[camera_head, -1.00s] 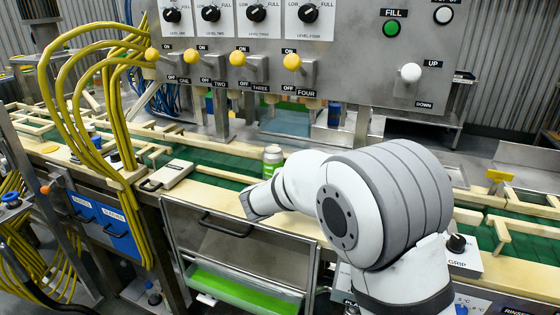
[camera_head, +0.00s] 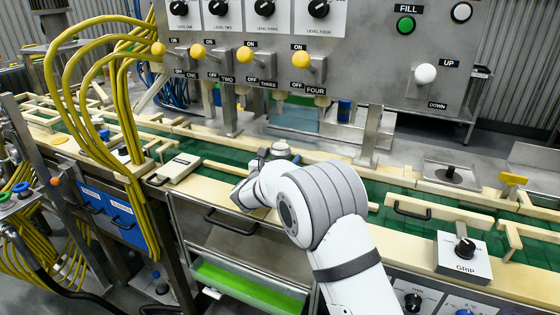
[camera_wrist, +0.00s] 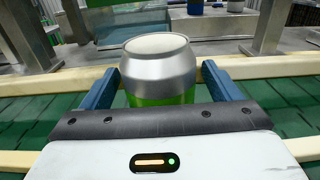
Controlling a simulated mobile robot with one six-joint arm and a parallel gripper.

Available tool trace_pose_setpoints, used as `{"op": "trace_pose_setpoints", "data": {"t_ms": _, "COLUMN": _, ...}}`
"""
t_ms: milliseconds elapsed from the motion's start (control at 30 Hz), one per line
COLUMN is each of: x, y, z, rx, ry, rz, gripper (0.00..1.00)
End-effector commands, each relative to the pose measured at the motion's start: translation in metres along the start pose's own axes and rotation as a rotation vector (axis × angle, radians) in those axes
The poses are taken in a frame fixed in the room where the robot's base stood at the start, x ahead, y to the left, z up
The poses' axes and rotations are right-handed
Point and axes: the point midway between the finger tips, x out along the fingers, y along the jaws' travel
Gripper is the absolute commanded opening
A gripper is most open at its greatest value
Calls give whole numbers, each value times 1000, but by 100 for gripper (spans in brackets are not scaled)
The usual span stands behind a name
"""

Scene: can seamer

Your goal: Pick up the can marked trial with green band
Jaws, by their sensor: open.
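A silver can with a green band (camera_wrist: 160,70) stands upright on the green conveyor. In the wrist view it is between the two blue fingers of my gripper (camera_wrist: 160,80). The fingers are apart, one on each side of the can, and I cannot tell whether either touches it. No "trial" marking is readable; the can's lower part is hidden behind my gripper's body. In the head view the can's top (camera_head: 281,147) shows just beyond my gripper (camera_head: 268,154), which mostly hides the rest.
Wooden rails line the green conveyor (camera_head: 225,155). A control panel (camera_head: 370,60) with yellow levers hangs above and behind. A blue can (camera_head: 344,111) stands farther back.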

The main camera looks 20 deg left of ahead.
Motion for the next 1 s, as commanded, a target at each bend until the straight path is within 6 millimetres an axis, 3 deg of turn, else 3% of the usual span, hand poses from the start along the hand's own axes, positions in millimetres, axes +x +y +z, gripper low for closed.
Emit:
{"op": "trace_pose_setpoints", "data": {"t_ms": 233, "x": 1, "y": 1, "z": 0, "rx": 1, "ry": 0, "rz": 1, "gripper": 83}}
{"op": "trace_pose_setpoints", "data": {"t_ms": 900, "x": 0, "y": 2, "z": 0, "rx": 1, "ry": 0, "rz": 2, "gripper": 28}}
{"op": "trace_pose_setpoints", "data": {"t_ms": 1000, "x": 0, "y": 2, "z": 1, "rx": 2, "ry": -2, "rz": 2, "gripper": 26}}
